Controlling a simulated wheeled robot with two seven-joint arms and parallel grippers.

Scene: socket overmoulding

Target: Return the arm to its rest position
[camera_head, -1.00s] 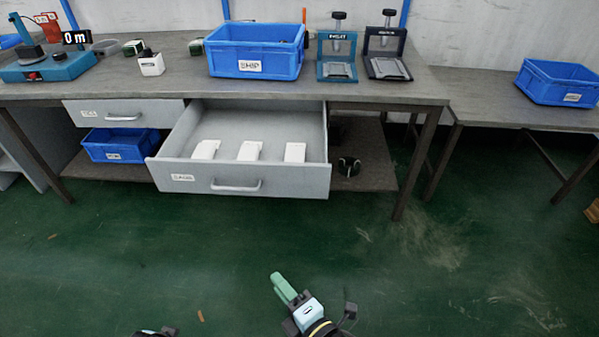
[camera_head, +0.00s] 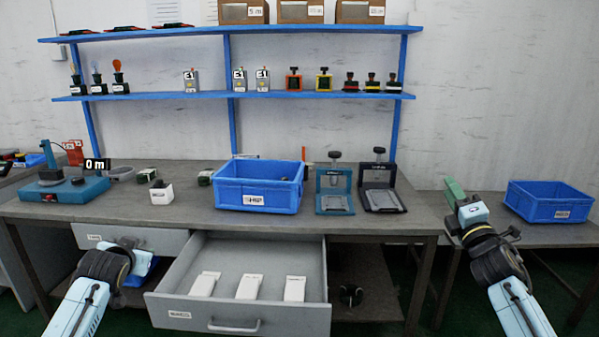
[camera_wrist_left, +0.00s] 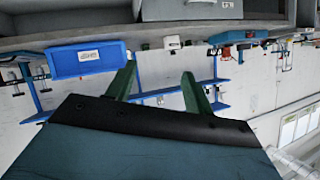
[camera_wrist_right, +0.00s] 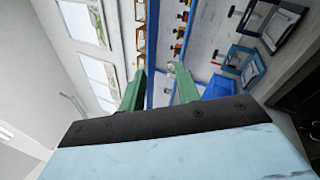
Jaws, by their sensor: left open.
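My left arm comes in from the lower left of the head view. Its gripper (camera_head: 140,246) is in front of the bench, mostly hidden by the wrist. In the left wrist view its two green fingers (camera_wrist_left: 158,72) stand apart with nothing between them. My right gripper (camera_head: 452,188) points up at the right of the head view, in front of the gap between the main bench and the side table. In the right wrist view its green fingers (camera_wrist_right: 160,72) are apart and empty.
An open drawer (camera_head: 236,318) with three white parts juts out below the bench (camera_head: 120,212). A blue bin (camera_head: 258,190) and two press-like fixtures (camera_head: 334,190) stand on the bench. Another blue bin (camera_head: 548,203) is on the side table. Blue shelves (camera_head: 330,96) are behind.

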